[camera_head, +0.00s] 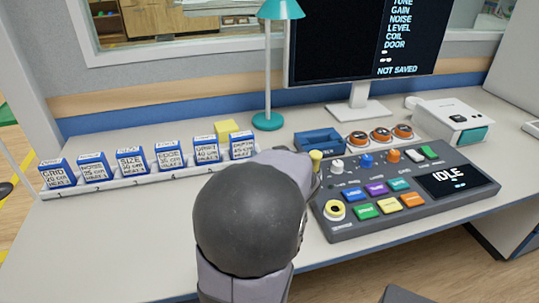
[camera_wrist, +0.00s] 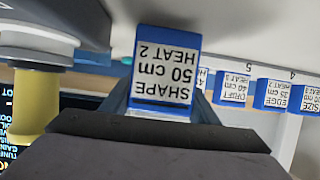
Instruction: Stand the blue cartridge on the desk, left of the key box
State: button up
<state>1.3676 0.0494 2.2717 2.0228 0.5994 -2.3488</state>
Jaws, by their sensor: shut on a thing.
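A blue cartridge with a white label reading SHAPE 50 cm HEAT 2 (camera_wrist: 165,75) is held between the dark fingers of my gripper (camera_wrist: 160,108), seen upside down in the wrist view. In the head view my own arm hides the gripper and this cartridge. A small open blue box (camera_head: 318,142), which may be the key box, stands on the desk (camera_head: 130,235) behind the console's left end. No label on it can be read. I cannot tell whether the held cartridge touches the desk.
Several blue cartridges stand in a white rack (camera_head: 110,184) on the left. A teal lamp (camera_head: 267,121) and a yellow block (camera_head: 226,130) are behind. The button console (camera_head: 400,190) is close on the right. A yellow post (camera_wrist: 35,100) is near my gripper. The front-left desk is clear.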

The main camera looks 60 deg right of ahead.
jog(key=shift+f+b, duration=0.4)
jog(key=shift+b, duration=0.2)
jog(key=o, duration=1.1)
jog(key=shift+o, duration=0.2)
jog(key=shift+v, duration=3.7)
